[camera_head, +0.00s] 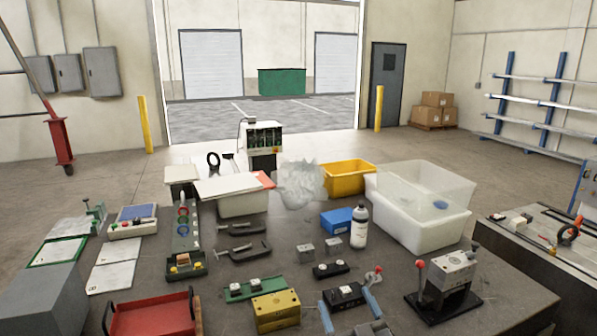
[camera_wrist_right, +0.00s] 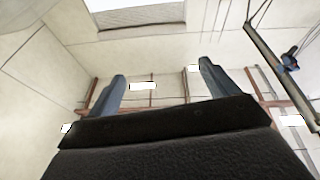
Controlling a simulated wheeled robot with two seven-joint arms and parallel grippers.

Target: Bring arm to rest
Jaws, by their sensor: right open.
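My right gripper (camera_head: 343,297) shows at the bottom edge of the head view, with its two blue-grey fingers spread apart. In the right wrist view the same gripper (camera_wrist_right: 159,85) is open, with nothing between its fingers. The fingers stand out against the wall and ceiling there, so the gripper points upward. A black block with light parts on top shows between and behind the fingers in the head view; I cannot tell the exact distance between them. My left gripper is not in view.
The dark table carries a yellow block (camera_head: 276,311), a red tray (camera_head: 153,318), a black press with a red-knobbed lever (camera_head: 447,283), a white bottle (camera_head: 359,228), clear-white bins (camera_head: 400,227) and a yellow bin (camera_head: 346,180).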

